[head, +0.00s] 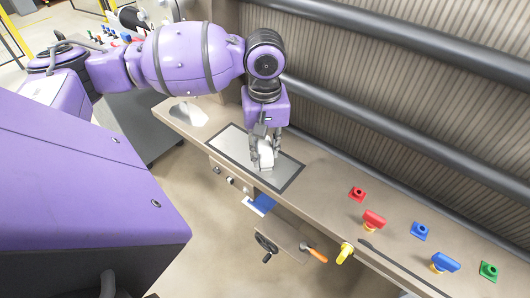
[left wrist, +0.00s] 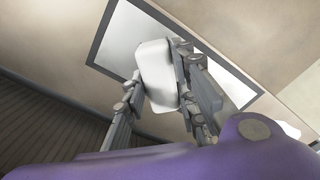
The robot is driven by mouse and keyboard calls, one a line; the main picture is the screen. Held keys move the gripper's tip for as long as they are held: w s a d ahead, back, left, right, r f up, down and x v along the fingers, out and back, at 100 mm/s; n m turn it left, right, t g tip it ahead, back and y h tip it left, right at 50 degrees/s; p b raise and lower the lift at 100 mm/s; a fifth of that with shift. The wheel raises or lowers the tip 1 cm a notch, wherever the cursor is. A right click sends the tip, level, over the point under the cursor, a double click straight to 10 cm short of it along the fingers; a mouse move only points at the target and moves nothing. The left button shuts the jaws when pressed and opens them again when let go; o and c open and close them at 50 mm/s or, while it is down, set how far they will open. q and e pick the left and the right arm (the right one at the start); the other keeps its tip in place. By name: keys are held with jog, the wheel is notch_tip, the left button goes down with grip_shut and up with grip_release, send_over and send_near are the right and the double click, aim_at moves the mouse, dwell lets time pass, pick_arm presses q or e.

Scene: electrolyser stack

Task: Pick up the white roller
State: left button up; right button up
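The white roller (head: 266,156) is a small pale block with rounded edges above the framed light panel (head: 228,141) on the bench. My left gripper (head: 265,146) reaches down from above with one finger on each side of it. In the left wrist view the white roller (left wrist: 156,70) fills the gap of the left gripper (left wrist: 160,65), and both fingers appear to touch its sides. The fingers hide part of the roller. I cannot tell whether it still touches the panel. My right gripper is not in view.
A red button (head: 357,194), a red knob (head: 374,219), a blue button (head: 420,231), a blue knob (head: 445,262) and a green button (head: 488,271) stand along the bench to the right. A dark rail (head: 400,135) and ribbed stack lie behind. Another white piece (head: 190,114) lies left of the panel.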

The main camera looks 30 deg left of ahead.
aim_at(265, 147)
pick_arm(q)
grip_shut()
jog(key=shift+r, duration=0.6)
notch_tip(265, 147, up, 2)
jog(key=shift+r, duration=0.2)
jog(key=s+d+r+p, duration=0.3)
jog(key=s+d+r, duration=0.6)
jog(key=s, duration=0.1)
jog(key=shift+d+r, duration=0.2)
jog(key=shift+d, duration=0.15)
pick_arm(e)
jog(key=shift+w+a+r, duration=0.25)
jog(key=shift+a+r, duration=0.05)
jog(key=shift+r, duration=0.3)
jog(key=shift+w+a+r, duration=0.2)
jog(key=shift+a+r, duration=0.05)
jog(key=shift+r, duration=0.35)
pick_arm(q)
jog(key=shift+s, duration=0.1)
